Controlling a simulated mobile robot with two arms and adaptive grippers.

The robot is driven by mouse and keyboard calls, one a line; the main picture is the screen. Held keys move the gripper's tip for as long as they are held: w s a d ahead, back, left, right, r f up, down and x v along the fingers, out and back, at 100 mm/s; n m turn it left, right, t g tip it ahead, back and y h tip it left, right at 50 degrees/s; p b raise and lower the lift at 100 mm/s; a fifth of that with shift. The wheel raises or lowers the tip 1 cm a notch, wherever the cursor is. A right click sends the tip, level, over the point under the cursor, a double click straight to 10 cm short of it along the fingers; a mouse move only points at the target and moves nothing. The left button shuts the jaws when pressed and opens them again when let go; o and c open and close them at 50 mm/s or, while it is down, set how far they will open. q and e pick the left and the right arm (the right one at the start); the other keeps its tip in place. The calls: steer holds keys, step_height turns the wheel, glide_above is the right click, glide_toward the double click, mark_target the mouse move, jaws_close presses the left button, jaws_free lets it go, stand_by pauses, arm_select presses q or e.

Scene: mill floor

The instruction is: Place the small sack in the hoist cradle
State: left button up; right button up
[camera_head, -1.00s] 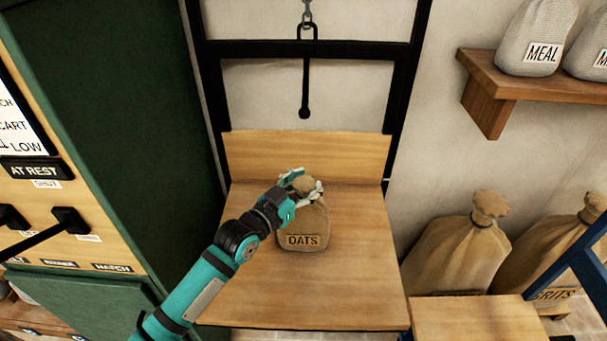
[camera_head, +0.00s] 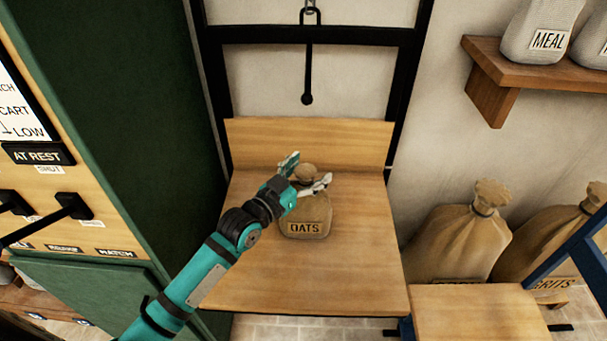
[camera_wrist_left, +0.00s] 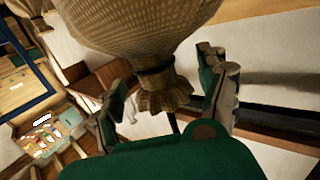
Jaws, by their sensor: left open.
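The small sack (camera_head: 306,220), brown and labelled OATS, stands upright on the wooden platform of the hoist cradle (camera_head: 350,270), in front of its wooden backboard. My left gripper (camera_head: 305,172) is open, with its fingers spread either side of the sack's tied neck. In the left wrist view the sack (camera_wrist_left: 140,30) fills the top middle, and its gathered neck hangs between the open fingers of the gripper (camera_wrist_left: 165,95) with gaps on both sides. My right gripper is not in view.
A black frame (camera_head: 213,90) with a hanging black rod (camera_head: 308,75) rises behind the cradle. A green cabinet (camera_head: 120,100) stands close at left. At right are a shelf (camera_head: 500,75) with MEAL sacks, large floor sacks (camera_head: 455,240), a wooden surface (camera_head: 475,310) and a blue bar (camera_head: 580,250).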

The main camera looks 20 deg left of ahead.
arm_select(q)
steer(key=shift+s+a, duration=0.1)
steer(key=shift+s, duration=0.2)
steer(key=b+v, duration=0.1)
steer(key=v, duration=1)
steer(key=shift+s, duration=0.2)
steer(key=shift+r, duration=0.15)
